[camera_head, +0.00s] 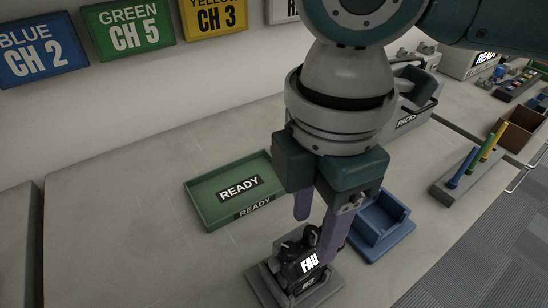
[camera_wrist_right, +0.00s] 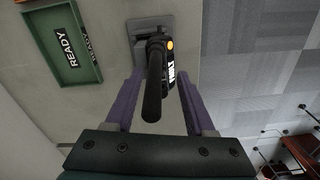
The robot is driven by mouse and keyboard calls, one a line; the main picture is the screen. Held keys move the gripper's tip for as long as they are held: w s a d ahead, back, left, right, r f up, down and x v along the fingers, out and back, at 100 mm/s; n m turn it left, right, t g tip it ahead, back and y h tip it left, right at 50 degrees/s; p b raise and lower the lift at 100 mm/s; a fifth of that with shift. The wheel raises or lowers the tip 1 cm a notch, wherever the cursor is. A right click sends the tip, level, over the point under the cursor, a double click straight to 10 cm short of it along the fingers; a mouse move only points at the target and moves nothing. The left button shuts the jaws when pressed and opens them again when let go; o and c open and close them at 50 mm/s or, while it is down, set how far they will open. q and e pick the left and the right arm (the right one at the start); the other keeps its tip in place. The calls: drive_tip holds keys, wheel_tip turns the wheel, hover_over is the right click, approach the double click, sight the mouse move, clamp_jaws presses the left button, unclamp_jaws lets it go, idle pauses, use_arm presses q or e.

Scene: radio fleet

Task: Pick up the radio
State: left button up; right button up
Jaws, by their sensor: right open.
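The radio (camera_head: 307,266) is black with a lit display showing "FAU" and stands in a grey base at the bottom of the head view. In the right wrist view the radio (camera_wrist_right: 170,72) shows an orange knob and a thick black antenna pointing towards the camera. My right gripper (camera_head: 316,232) is open, with purple fingers pointing down over the radio. In the right wrist view the fingers of the right gripper (camera_wrist_right: 160,78) lie on either side of the radio and antenna, with gaps visible. Whether a finger touches it cannot be told. My left gripper is not in view.
A green tray labelled READY (camera_head: 205,212) lies left of the arm. An empty blue cradle (camera_head: 378,228) stands close right of the radio. A grey PACKS bin (camera_head: 418,100) and a rack of coloured tubes (camera_head: 468,172) are further right. The left counter is clear.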

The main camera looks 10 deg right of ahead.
clamp_jaws()
idle(0.4)
idle(1.0)
